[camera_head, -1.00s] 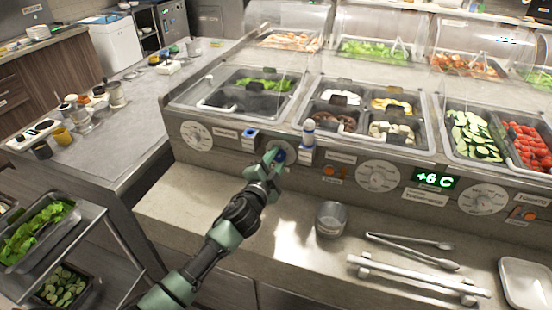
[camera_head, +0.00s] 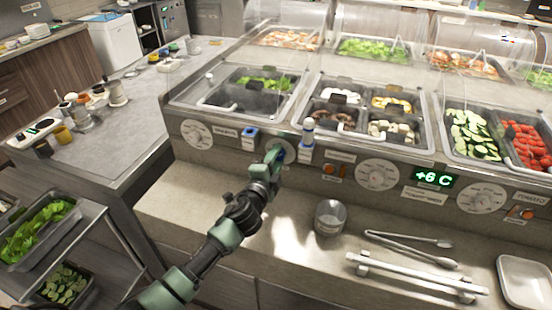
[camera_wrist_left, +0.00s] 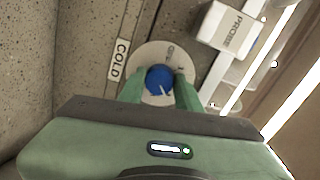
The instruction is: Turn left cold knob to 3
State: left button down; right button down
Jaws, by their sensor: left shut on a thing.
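The left cold knob (camera_wrist_left: 159,79) is a blue round knob with a white pointer line on a pale dial plate (camera_wrist_left: 150,54), beside a COLD label (camera_wrist_left: 118,59) in the left wrist view. In the head view the knob (camera_head: 280,154) is mostly hidden by my left gripper (camera_head: 275,156) on the counter's front panel. In the wrist view my left gripper (camera_wrist_left: 159,88) has its green fingers on both sides of the knob, shut on it. The dial's numbers are too small to read. My right gripper is not in view.
A white PROBE box (camera_wrist_left: 230,29) sits close beside the dial. On the panel are other dials (camera_head: 377,175) and a green +6 C display (camera_head: 433,179). A metal cup (camera_head: 329,217) and tongs (camera_head: 410,245) lie on the ledge below.

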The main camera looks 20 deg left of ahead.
pick_arm(q)
jog(key=c, duration=1)
grip_release()
jog(key=s, duration=0.8)
jog(key=shift+r+b, duration=0.2)
jog(key=shift+b, duration=0.2)
jog(key=shift+a+f, duration=0.1)
